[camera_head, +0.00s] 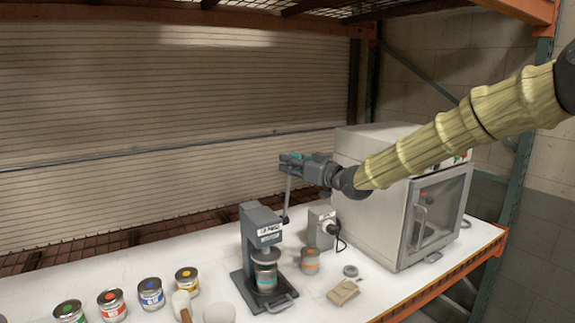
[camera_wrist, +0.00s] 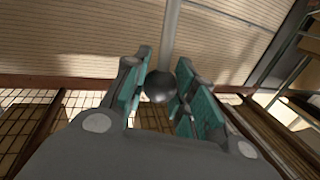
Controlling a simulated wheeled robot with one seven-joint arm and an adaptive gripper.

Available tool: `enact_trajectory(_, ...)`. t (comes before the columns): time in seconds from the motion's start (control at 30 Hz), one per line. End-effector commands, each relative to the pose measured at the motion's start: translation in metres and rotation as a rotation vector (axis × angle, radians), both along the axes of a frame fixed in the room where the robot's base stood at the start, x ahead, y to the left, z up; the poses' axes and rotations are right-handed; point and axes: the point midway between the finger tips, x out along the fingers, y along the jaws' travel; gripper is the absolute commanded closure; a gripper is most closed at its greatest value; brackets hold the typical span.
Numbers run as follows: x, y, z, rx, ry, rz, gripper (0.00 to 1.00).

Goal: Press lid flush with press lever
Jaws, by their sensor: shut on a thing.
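The grey lid press (camera_head: 262,228) stands on the white table, with a silver can (camera_head: 265,280) with a teal band on its base, under the round press plate. The lid is mostly hidden by the plate, and I cannot tell if it sits flush. The press lever (camera_head: 288,195) stands nearly upright at the press's right side. My gripper (camera_head: 290,159) is at the lever's top. In the wrist view, the lever's dark ball knob (camera_wrist: 160,86) sits between the teal pads of my gripper (camera_wrist: 165,92), which is shut on it. The pale rod (camera_wrist: 171,35) runs away from the knob.
A large oven-like cabinet (camera_head: 375,160) stands at the right, below my arm. A can with an orange band (camera_head: 310,262), a small grey box (camera_head: 321,228) and a tan block (camera_head: 343,292) are near the press. Several colour-marked cans, including a blue one (camera_head: 151,294), line the front left.

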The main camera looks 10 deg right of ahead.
Motion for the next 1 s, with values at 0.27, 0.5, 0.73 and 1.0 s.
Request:
enact_trajectory(0.27,0.002,-0.001,0.005,0.003,-0.007,-0.003,0.50)
enact_trajectory(0.5,0.001,0.001,0.003,0.001,-0.003,0.000,0.50)
enact_trajectory(0.73,-0.006,-0.005,0.002,0.001,-0.003,0.000,0.50)
enact_trajectory(1.0,-0.041,-0.032,0.002,0.005,-0.003,0.000,0.50)
